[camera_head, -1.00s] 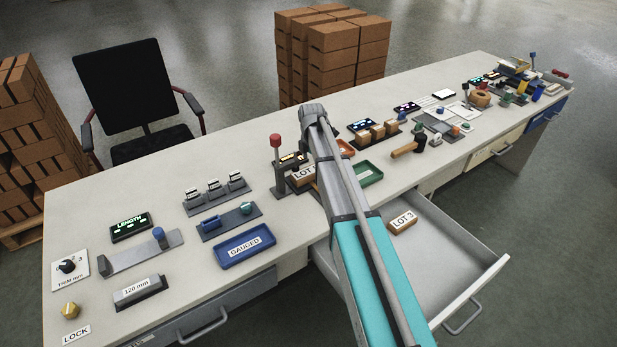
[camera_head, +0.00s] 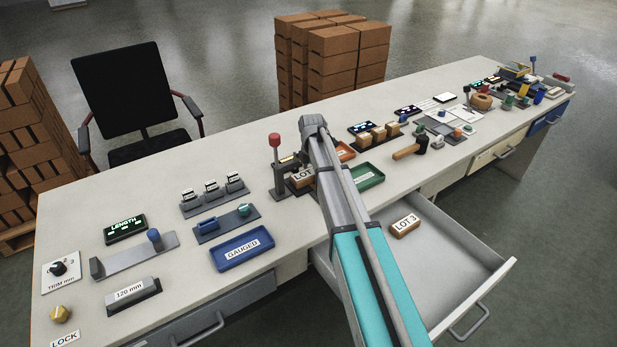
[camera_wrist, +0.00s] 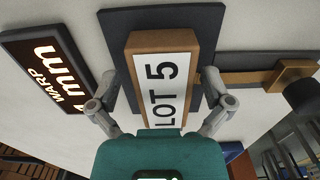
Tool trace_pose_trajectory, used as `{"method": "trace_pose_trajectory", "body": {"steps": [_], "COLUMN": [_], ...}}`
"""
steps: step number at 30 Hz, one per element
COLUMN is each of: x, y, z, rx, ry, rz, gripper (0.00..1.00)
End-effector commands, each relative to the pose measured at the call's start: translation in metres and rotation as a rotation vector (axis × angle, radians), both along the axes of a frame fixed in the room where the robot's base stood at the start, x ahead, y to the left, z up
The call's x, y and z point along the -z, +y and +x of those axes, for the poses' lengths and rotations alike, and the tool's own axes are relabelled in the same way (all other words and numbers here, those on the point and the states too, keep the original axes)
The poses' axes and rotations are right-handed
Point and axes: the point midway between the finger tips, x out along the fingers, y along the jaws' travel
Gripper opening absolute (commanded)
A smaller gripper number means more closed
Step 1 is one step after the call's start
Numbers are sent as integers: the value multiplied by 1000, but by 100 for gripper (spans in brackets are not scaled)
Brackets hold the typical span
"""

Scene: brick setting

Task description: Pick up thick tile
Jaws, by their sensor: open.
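A brown tile (camera_wrist: 136,48) with a white "LOT 5" label lies on a dark plate (camera_wrist: 206,22) in the wrist view. My gripper (camera_wrist: 160,108) is open, with one finger on each side of the near part of this tile. I cannot tell whether the fingers touch it. In the head view, a tile labelled "LOT" (camera_head: 302,175) shows beside my arm, partly covered by it; my fingers are hidden there. Another brown tile, "LOT 3" (camera_head: 405,225), lies in the open drawer. The frames do not make clear which tile is the thick one.
A dark "WARP mm" display (camera_wrist: 45,70) stands left of the tile in the wrist view. A post with a red knob (camera_head: 276,141) stands close left of my arm. A blue "GAUGED" tray (camera_head: 242,251) and a green tray (camera_head: 368,177) lie nearby. The drawer (camera_head: 455,262) juts out.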

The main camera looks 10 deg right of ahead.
Motion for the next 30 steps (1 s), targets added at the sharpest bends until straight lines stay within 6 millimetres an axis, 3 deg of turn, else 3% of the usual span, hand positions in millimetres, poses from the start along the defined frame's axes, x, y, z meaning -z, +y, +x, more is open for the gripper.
{"method": "trace_pose_trajectory", "body": {"steps": [5,6,19,30], "x": [0,0,0,-2], "y": [0,0,0,1], "z": [0,0,0,0], "rx": [0,0,0,-1], "ry": [0,0,0,0], "rz": [0,0,0,0], "gripper": [100,96,16,16]}}
